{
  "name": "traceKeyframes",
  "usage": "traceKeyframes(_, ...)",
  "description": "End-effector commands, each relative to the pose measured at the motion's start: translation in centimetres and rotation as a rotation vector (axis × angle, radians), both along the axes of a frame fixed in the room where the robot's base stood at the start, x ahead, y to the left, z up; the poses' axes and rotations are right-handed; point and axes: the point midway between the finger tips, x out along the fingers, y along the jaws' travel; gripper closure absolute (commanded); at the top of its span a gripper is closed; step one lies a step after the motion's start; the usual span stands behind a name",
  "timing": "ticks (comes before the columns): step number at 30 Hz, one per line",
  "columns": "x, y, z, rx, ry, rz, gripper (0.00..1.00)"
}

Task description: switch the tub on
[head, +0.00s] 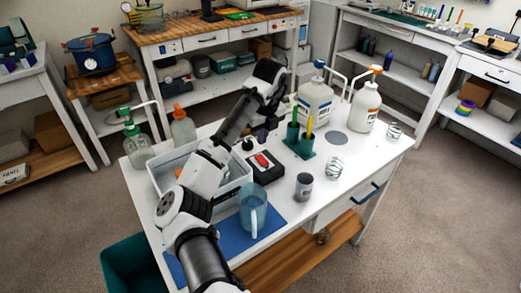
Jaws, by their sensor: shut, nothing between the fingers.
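A white rectangular tub (157,178) stands on the left part of the white table, partly hidden behind my arm. Beside it on the right is a dark control box (266,174) with a red switch (263,160) on its top. I cannot tell the switch's position at this size. My gripper (261,136) is shut and empty, pointing down behind the box, above the table. It looks apart from the switch, but its fingertips are small and dark, so the exact gap is unclear.
A blue pitcher (252,208) stands on a blue mat (233,240) in front of the box. A grey cup (304,187), a wire coil (334,168) and a green holder (299,150) stand to the right. Pump bottles (314,103) stand behind. The table's right front is clear.

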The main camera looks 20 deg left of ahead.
Motion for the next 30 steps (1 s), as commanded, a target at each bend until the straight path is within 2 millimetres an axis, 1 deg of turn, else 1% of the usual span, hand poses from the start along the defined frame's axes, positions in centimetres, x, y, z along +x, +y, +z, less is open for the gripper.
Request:
traceKeyframes(1, 0.1, 0.0, -1.2, -0.005, 0.003, 0.001, 1.00)
traceKeyframes(3, 0.2, 0.1, -2.4, -0.005, 0.003, 0.000, 1.00)
traceKeyframes(8, 0.3, 0.5, -4.6, -0.003, 0.003, 0.000, 1.00)
traceKeyframes(12, 0.5, 0.7, -5.7, 0.001, 0.001, 0.001, 1.00)
traceKeyframes(17, 0.5, 0.7, -6.3, 0.001, -0.001, 0.000, 1.00)
traceKeyframes(26, 0.6, 0.7, -6.3, 0.001, 0.001, 0.000, 1.00)
traceKeyframes(30, 1.4, 0.7, -6.4, 0.000, 0.002, 0.000, 1.00)
